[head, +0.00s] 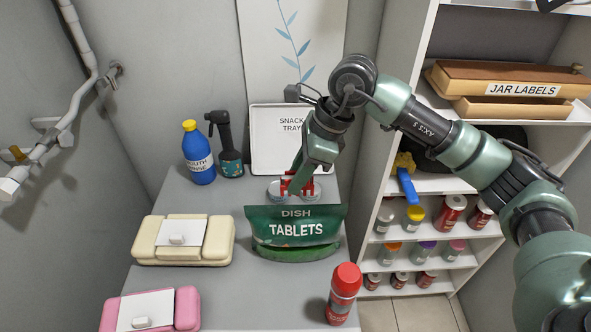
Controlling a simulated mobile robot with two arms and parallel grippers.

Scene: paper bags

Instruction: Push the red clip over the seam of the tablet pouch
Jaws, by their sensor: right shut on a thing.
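The green tablet pouch (296,231), labelled "DISH TABLETS", stands on the grey table with its wide top edge uppermost. My right gripper (297,184) comes down from above, just behind and above the middle of that top edge. It is shut on the red clip (304,187), which is partly hidden by the fingers. In this view the clip's lower end shows close to the pouch's top edge; I cannot tell whether they touch. My left gripper is not in view.
Grey round pieces (277,190) lie behind the pouch. A white snack tray (279,146), a spray bottle (228,150) and a blue bottle (199,160) stand at the back. Cream (218,240) and pink (186,306) cases are left; a red can (343,292) is front right.

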